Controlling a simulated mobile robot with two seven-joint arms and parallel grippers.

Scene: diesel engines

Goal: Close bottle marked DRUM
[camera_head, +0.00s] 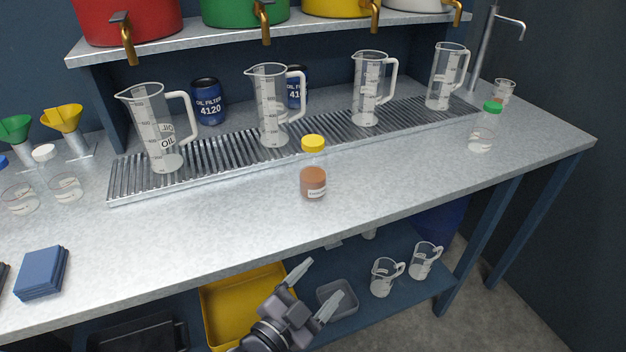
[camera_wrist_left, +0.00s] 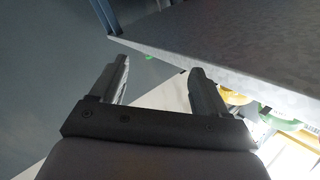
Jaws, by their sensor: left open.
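A clear bottle with brown contents (camera_head: 313,184) stands near the middle of the bench, with a yellow cap (camera_head: 313,144) at its top. A green-capped clear bottle (camera_head: 482,140) stands at the right. A white-capped bottle (camera_head: 65,188) and a partly cut-off bottle (camera_head: 20,200) with a blue cap stand at the left. The bottle labels are too small to read, so I cannot tell which says DRUM. My left gripper (camera_head: 316,288) is open and empty, in front of the bench edge and apart from the bottles. It also shows open in the left wrist view (camera_wrist_left: 158,68).
Several clear measuring jugs (camera_head: 270,115) stand along a metal drip grate (camera_head: 230,150). Blue oil filters (camera_head: 208,103) stand behind. Blue pads (camera_head: 42,270) lie front left. The lower shelf holds a yellow tray (camera_head: 212,320) and jugs (camera_head: 422,262). The bench front right of centre is clear.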

